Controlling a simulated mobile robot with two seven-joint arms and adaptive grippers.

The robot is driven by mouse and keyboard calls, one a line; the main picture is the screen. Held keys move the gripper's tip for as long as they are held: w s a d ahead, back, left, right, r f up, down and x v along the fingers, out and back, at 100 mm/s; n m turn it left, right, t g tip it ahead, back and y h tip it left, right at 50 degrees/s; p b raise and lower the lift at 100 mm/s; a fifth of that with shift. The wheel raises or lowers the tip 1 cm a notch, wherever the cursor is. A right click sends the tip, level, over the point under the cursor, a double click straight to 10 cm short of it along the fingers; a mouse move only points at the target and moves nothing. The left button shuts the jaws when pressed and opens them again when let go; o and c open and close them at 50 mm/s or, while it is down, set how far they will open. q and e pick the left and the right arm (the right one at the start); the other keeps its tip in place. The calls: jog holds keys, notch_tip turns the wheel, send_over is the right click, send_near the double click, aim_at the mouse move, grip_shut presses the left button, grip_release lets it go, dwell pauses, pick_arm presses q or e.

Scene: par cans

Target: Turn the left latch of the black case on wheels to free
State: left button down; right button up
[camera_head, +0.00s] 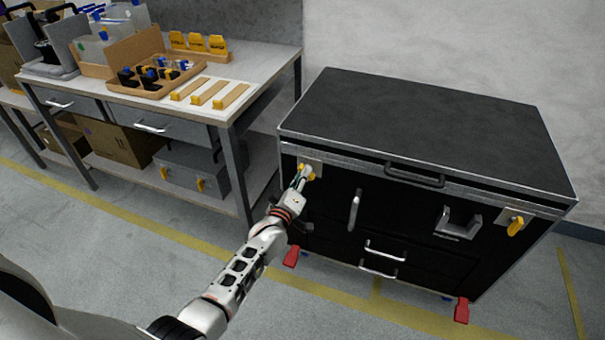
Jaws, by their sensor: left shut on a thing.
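The black case (420,120) on wheels stands against the wall, its lid down. Its left latch (309,170) is a yellow handle on a metal plate at the front's upper left. My left gripper (302,177) reaches up to this latch and is shut on it. The fingers partly hide the latch, so its exact angle is hard to tell. The right latch (516,226) is a yellow handle on a plate at the front's upper right, slightly tilted. My right gripper does not show.
A workbench (262,72) with trays and yellow-ended parts stands left of the case. A grey toolbox (190,172) sits on its lower shelf. Red wheel pedals (291,256) stick out at the case's foot. The floor in front is clear.

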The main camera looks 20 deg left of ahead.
pick_arm(q)
jog(key=shift+f+n, duration=0.15)
jog(key=shift+n, duration=1.8)
jog(key=shift+f+n, duration=0.15)
jog(key=shift+n, duration=1.8)
jog(key=c, duration=2.1)
grip_release()
jog(key=shift+s, duration=0.15)
jog(key=s, duration=1.1)
jog(key=shift+s+a+r, duration=0.1)
jog(key=shift+s+a, duration=0.15)
jog(key=shift+s, duration=0.15)
